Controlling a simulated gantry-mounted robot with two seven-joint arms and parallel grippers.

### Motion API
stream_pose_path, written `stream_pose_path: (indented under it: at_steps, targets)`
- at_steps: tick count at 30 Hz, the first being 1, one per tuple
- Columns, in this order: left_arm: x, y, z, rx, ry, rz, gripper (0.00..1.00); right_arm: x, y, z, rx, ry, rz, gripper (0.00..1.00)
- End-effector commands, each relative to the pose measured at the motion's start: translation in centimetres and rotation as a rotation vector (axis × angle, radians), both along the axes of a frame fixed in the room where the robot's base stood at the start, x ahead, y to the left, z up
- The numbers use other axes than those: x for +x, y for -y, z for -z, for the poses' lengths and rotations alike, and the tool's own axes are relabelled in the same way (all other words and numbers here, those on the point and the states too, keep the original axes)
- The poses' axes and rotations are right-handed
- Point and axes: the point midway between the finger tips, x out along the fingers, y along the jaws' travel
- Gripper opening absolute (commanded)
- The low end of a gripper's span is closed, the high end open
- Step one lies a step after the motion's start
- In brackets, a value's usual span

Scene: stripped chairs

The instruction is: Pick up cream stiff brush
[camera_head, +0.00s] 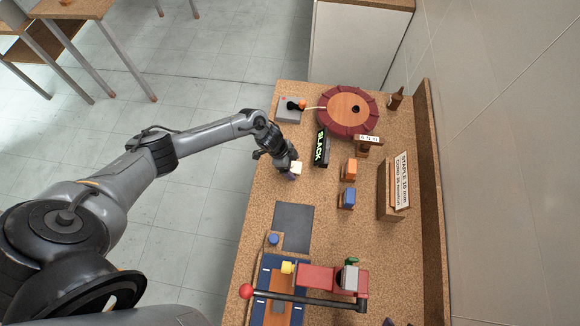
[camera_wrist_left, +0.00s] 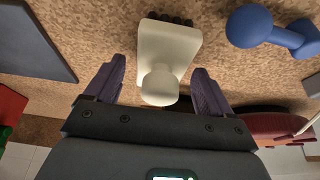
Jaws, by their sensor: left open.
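The cream stiff brush (camera_wrist_left: 168,48) stands out in the left wrist view, with a rounded knob toward my gripper and dark bristles at its far end. In the head view a small part of the cream brush (camera_head: 297,167) shows beside my gripper near the bench's left edge. My left gripper (camera_wrist_left: 158,92) is open, with one dark finger on each side of the brush's knob and visible gaps on both sides. My left gripper (camera_head: 287,163) partly hides the brush in the head view. My right gripper is in no view.
A red-rimmed turntable (camera_head: 345,108) is at the back; a red press (camera_head: 318,278) is in front.

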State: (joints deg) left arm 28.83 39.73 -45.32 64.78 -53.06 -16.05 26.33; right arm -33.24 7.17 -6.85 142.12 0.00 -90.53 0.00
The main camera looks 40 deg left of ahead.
Motion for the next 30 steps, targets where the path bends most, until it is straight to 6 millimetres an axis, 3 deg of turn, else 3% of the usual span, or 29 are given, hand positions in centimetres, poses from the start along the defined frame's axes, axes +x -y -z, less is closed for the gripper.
stream_pose_path:
  at_steps: [5,17,30]
  targets:
    - [-0.01,0.02,-0.02,0.0,0.0,0.0,0.81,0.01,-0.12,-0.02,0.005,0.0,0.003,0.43]
    - [-0.03,0.01,-0.02,-0.001,-0.001,0.0,0.2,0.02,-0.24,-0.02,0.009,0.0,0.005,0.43]
    - [0.0,0.04,-0.86,-0.001,0.0,0.001,0.2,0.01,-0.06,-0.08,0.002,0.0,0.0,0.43]
